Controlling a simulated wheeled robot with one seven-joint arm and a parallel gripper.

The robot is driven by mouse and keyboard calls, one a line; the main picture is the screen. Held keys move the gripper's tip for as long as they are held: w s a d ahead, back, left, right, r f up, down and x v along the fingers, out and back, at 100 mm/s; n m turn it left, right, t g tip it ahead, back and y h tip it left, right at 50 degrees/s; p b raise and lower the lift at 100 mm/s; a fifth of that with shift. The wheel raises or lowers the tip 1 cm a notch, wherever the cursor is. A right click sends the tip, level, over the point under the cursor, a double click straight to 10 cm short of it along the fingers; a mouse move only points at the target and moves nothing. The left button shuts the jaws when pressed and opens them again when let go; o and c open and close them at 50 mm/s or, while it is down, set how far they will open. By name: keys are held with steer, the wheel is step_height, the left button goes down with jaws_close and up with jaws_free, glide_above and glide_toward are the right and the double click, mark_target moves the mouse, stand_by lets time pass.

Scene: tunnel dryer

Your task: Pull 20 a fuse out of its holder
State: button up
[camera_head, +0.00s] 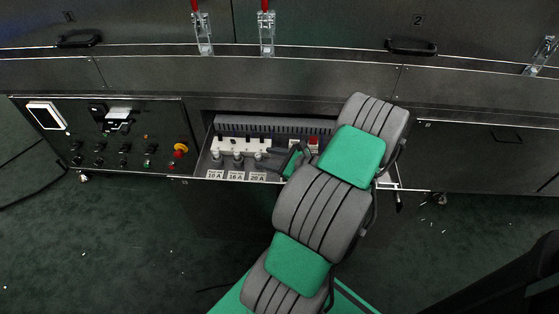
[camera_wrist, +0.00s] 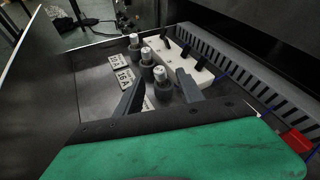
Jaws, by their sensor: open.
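The 20 A fuse (camera_wrist: 159,73) is a pale-topped plug standing in a dark grey round holder (camera_wrist: 164,90). It is the nearest of three in the wrist view. Its label (camera_head: 258,177) reads 20 A in the head view; in the wrist view that label is mostly hidden by a finger. My gripper (camera_wrist: 160,78) is open, with one dark finger on either side of the 20 A fuse in the picture. I cannot tell whether the fingertips are level with it or touch it. In the head view the fuse (camera_head: 258,156) shows just left of my gripper.
The 16 A fuse (camera_wrist: 146,53) and 10 A fuse (camera_wrist: 134,39) stand close by in a row. A white block with black levers (camera_wrist: 183,60) runs behind them. A slotted grey duct (camera_wrist: 240,75) and the drawer walls (camera_head: 200,150) bound the space. A red part (camera_head: 314,140) sits right.

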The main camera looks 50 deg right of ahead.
mark_target(259, 159)
steer(key=shift+x, duration=1.3)
steer(key=shift+c, duration=0.4)
jaws_close()
